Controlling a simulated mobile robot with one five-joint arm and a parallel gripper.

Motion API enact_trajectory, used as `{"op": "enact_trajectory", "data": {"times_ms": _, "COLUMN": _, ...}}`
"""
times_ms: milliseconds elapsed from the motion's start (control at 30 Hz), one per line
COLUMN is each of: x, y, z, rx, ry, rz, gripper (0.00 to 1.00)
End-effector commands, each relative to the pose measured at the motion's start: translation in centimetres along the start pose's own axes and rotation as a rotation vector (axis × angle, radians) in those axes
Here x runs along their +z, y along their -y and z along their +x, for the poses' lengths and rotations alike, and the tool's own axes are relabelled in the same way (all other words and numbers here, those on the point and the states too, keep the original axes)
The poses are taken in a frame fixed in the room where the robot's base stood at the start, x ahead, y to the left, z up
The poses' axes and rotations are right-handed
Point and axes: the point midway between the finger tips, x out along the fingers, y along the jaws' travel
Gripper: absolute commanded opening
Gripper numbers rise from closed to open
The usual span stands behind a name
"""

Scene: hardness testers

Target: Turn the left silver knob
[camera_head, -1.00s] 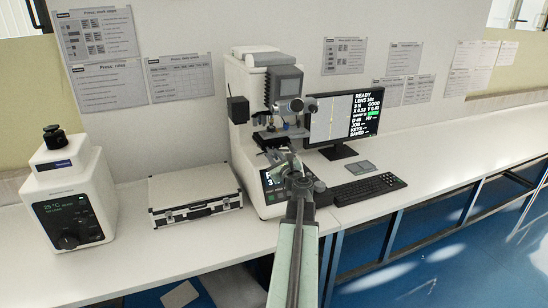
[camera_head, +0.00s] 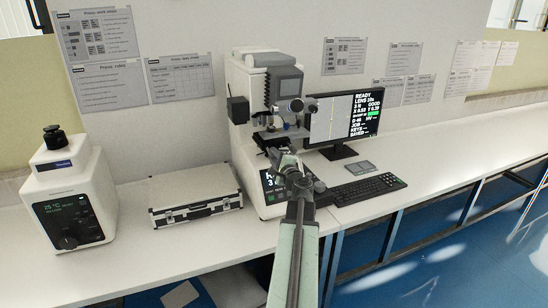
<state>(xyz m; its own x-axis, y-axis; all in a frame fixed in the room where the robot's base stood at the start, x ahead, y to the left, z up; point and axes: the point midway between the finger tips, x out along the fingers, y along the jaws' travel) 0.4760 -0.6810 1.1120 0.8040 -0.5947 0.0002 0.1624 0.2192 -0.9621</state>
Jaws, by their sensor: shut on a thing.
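The white hardness tester (camera_head: 244,125) stands on the bench with its dark head and stage facing me. My gripper (camera_head: 275,153) reaches up from the front to just below the stage (camera_head: 277,133). It is shut on a small part there, which I take to be the left silver knob. The knob is mostly hidden behind the fingers, so its angle cannot be told. The monitor (camera_head: 342,120) to the right shows READY, a lens line and X and Y values.
A silver case (camera_head: 195,194) lies left of the tester, and a white press machine (camera_head: 70,195) stands at far left. A keyboard (camera_head: 368,190) and a small grey pad (camera_head: 361,167) lie to the right. The bench farther right is clear.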

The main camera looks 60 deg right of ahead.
Motion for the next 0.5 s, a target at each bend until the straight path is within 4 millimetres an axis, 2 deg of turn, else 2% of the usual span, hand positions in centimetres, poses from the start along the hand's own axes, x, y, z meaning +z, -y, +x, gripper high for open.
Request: {"op": "enact_trajectory", "data": {"times_ms": 500, "x": 0.13, "y": -0.11, "z": -0.06, "rx": 0.002, "ry": 0.003, "rz": -0.401, "gripper": 0.00}}
